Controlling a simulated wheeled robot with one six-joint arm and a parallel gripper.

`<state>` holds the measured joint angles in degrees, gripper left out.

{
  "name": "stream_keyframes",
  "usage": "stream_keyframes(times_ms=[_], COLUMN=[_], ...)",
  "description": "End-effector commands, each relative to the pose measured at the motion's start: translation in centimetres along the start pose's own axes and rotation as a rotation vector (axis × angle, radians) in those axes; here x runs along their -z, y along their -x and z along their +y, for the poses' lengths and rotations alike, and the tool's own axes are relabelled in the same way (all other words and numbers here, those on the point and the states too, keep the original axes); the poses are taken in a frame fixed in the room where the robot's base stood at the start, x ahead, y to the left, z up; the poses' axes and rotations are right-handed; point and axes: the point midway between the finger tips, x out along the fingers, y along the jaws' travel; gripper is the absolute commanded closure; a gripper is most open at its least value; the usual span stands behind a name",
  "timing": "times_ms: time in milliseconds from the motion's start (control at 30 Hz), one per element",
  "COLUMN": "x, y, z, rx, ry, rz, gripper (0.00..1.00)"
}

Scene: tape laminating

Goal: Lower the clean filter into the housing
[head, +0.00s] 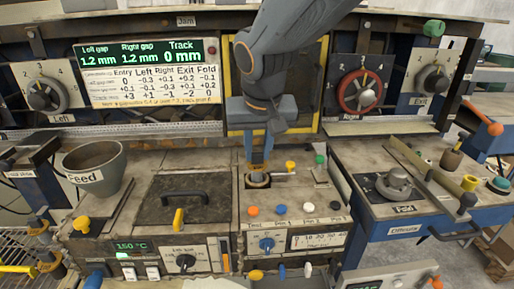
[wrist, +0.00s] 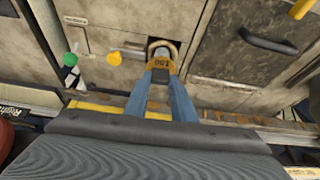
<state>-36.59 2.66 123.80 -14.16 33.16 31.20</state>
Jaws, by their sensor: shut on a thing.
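My gripper (head: 257,160) points down over the middle panel, its two blue fingers close together. In the wrist view my gripper (wrist: 161,72) is shut on the filter (wrist: 162,66), which has an orange-yellow face marked with what looks like 150. A tan round rim (wrist: 162,44) shows just beyond the fingertips, at a dark square opening in the panel. In the head view the filter is mostly hidden by the fingers. The housing (head: 257,182) shows as a dark opening with a tan ring directly below them. I cannot tell how deep the filter sits in it.
A yellow knob (head: 290,165) and a green knob (head: 320,159) stand just right of the opening. A handled dark lid (head: 185,198) lies to the left, beside a grey Feed bowl (head: 94,168). Several coloured buttons sit in front. A yellow-framed window (head: 310,85) stands behind.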

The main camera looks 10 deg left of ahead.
Motion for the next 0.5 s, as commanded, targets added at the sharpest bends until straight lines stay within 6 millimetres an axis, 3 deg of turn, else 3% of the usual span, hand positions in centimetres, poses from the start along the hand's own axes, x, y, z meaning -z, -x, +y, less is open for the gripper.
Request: stream_keyframes(times_ms=[500], x=[-0.21], y=[-0.53], z=[-0.03], rx=[0.001], ry=[0.000], rz=[0.001], gripper=[1.00])
